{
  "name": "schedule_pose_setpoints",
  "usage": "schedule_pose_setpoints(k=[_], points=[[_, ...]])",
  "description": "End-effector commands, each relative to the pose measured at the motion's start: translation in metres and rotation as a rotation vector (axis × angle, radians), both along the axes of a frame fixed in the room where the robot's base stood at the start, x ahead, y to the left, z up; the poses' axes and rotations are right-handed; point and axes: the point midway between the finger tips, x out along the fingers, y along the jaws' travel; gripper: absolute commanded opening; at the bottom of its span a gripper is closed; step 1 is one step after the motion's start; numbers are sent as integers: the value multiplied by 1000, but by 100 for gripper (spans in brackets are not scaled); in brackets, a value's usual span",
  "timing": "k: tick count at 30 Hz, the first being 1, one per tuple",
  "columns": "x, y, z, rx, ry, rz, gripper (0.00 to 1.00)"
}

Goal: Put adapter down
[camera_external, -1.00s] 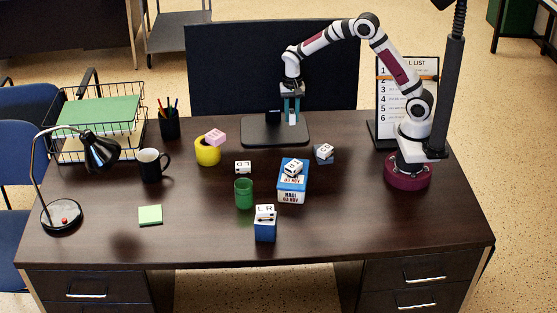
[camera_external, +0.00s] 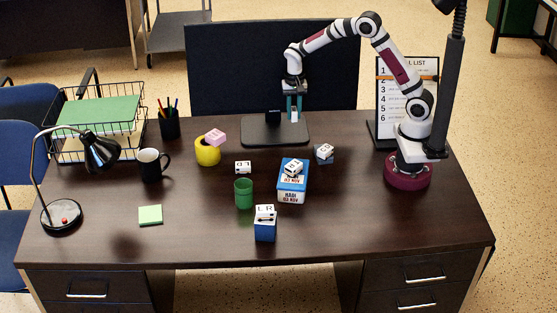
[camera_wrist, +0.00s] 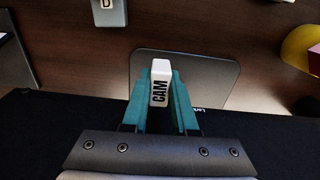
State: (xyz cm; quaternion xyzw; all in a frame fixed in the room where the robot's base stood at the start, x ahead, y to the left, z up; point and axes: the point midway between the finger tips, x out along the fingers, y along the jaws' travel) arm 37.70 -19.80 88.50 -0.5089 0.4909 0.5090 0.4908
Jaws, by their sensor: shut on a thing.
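My gripper (camera_external: 294,108) is shut on a small white adapter (camera_external: 294,116) and holds it above the monitor stand's base. In the wrist view the adapter (camera_wrist: 160,84), lettered CAM, sits between the teal fingertips of the gripper (camera_wrist: 160,90). Its far end sticks out beyond the tips. In the external view it hangs below the fingers, over the right part of the dark base (camera_external: 262,131); I cannot tell the exact gap beneath it.
The black monitor (camera_external: 225,70) stands close by. White lettered blocks rest on a blue box (camera_external: 292,188), a grey block (camera_external: 325,159) and a front blue box (camera_external: 265,231). A yellow cup (camera_external: 207,155) bears a pink block (camera_external: 215,137). The right front desk (camera_external: 380,220) is clear.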

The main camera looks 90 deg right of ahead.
Motion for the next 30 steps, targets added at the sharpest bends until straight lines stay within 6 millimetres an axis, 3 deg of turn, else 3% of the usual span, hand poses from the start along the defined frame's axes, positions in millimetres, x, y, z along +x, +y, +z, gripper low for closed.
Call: schedule_pose_setpoints(k=[4,11,14,20,23,30], points=[[1,0,11,-1,-2,0,0],[1,0,54,-2,-4,0,0],[3,19,54,0,0,65,0],[6,64,56,0,0,232,0],[5,96,57,0,1,354,0],[-22,203,59,0,1,790,0]])
